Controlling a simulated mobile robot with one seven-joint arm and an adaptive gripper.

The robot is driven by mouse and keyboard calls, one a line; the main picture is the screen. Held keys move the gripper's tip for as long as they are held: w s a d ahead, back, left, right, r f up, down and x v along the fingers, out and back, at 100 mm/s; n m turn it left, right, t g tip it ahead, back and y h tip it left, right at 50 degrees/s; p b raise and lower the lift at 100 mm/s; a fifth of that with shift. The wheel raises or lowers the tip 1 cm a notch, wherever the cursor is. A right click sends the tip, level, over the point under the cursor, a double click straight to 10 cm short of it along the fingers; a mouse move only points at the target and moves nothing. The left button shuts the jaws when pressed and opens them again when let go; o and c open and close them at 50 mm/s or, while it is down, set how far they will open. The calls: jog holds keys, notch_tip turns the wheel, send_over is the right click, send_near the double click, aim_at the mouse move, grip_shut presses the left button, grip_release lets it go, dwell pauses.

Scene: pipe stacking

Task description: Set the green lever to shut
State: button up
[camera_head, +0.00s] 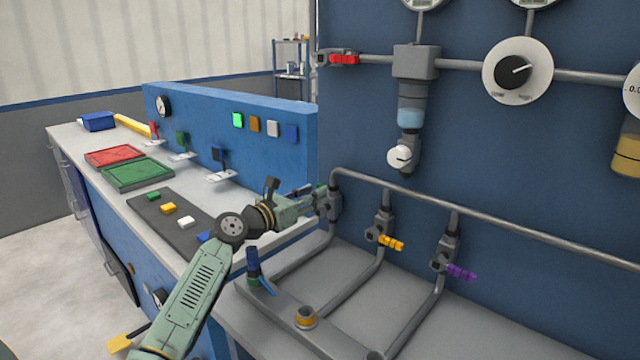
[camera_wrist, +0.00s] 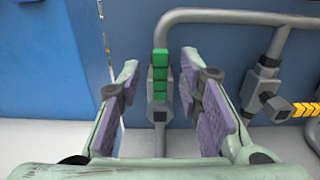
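The green lever (camera_wrist: 160,74) stands upright in the wrist view, roughly in line with the grey pipe below its valve (camera_wrist: 160,112). My gripper (camera_wrist: 160,92) is open, with one purple-padded finger on each side of the lever. Gaps show between the lever and both fingers. In the head view my gripper (camera_head: 312,200) is at the leftmost valve (camera_head: 335,205) of the pipe row. The lever is mostly hidden behind my gripper there.
To the right are valves with a yellow lever (camera_head: 391,242) and a purple lever (camera_head: 461,272), both pointing sideways. Grey pipes (camera_head: 480,222) run along the blue wall. Left, a bench holds a red tray (camera_head: 115,156), a green tray (camera_head: 138,174) and small switches.

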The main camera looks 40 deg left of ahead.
jog(key=shift+w+d+p, duration=0.15)
jog(key=shift+w+p, duration=0.2)
jog(key=shift+w, duration=1.35)
grip_shut()
